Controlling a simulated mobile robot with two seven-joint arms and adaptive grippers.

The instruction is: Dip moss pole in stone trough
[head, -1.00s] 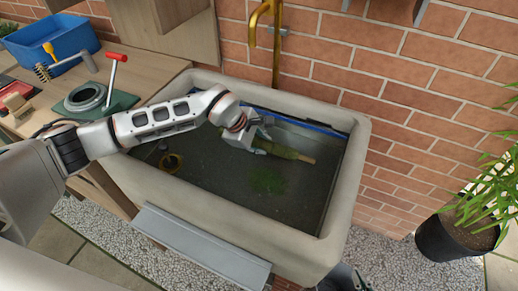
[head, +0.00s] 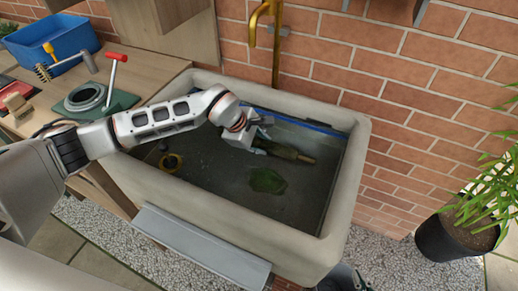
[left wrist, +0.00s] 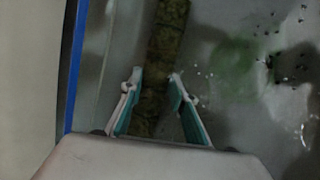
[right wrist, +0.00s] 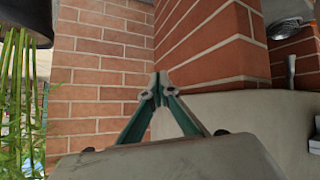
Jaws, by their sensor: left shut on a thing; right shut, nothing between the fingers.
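The stone trough (head: 352,165) stands against the brick wall and holds dark water. The moss pole (head: 288,152) lies low and nearly level in the trough's far part, dark brown-green, with its bare end to the right. My left gripper (head: 262,138) reaches in from the left and is shut on the pole. In the left wrist view the pole (left wrist: 168,35) runs between the fingers (left wrist: 155,82). I cannot tell exactly how deep it sits in the water. My right gripper (right wrist: 160,92) is shut and empty, facing brick; it also shows below the trough (head: 352,280).
A brass tap (head: 276,50) rises behind the trough. A green patch (head: 267,181) and a yellow ring (head: 171,162) are in the trough. A workbench with a blue bin (head: 50,42) stands left. A potted plant (head: 450,240) is at right.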

